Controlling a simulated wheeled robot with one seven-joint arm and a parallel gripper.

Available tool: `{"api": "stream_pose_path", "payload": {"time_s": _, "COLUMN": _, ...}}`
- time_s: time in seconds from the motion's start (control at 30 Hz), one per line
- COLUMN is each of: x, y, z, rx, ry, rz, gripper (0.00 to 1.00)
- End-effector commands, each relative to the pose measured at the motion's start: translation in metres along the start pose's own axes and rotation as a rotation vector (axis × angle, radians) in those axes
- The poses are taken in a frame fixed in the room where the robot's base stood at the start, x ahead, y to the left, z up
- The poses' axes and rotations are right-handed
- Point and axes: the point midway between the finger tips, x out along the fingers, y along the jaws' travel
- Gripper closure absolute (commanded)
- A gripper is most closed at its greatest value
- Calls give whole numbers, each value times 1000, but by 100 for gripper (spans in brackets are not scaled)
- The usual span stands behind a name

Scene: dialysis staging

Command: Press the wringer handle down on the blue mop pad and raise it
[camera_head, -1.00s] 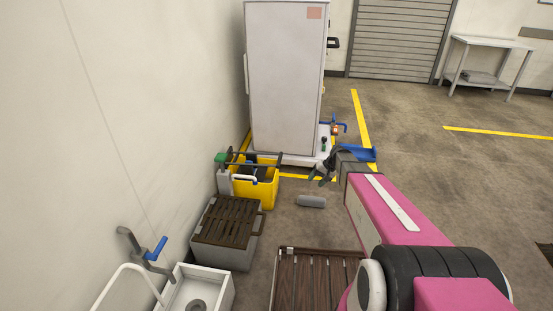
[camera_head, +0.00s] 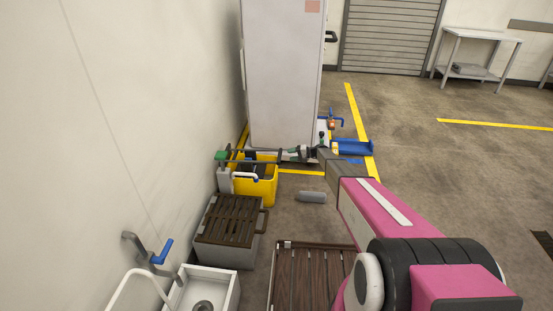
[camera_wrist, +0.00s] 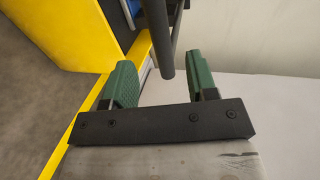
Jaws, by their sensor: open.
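The yellow mop bucket (camera_head: 266,192) stands on the floor by the left wall, with dark wringer parts (camera_head: 250,170) inside. A dark wringer handle bar (camera_head: 268,159) reaches right from the bucket's top toward my gripper (camera_head: 306,155). In the wrist view my gripper (camera_wrist: 165,82) is open, with green fingers apart. The end of the dark handle bar (camera_wrist: 158,38) shows between the fingers, with no clear sign of contact. The yellow bucket (camera_wrist: 65,35) fills the upper left there. A small blue patch (camera_wrist: 134,8) shows beside the bar; I cannot tell whether it is the mop pad.
A tall white cabinet (camera_head: 284,80) stands just behind the bucket. A grey slatted box (camera_head: 228,222) and a white sink (camera_head: 204,290) are in front of it. A grey cylinder (camera_head: 312,197) lies on the floor. Open floor (camera_head: 460,175) extends right.

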Motion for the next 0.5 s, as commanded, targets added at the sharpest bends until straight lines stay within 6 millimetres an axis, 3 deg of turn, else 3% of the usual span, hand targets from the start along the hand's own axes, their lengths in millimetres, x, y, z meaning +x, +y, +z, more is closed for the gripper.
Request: {"api": "stream_pose_path", "payload": {"time_s": 0.5, "x": 82, "y": 0, "z": 0, "rx": 0, "ry": -1, "rz": 2, "gripper": 47}}
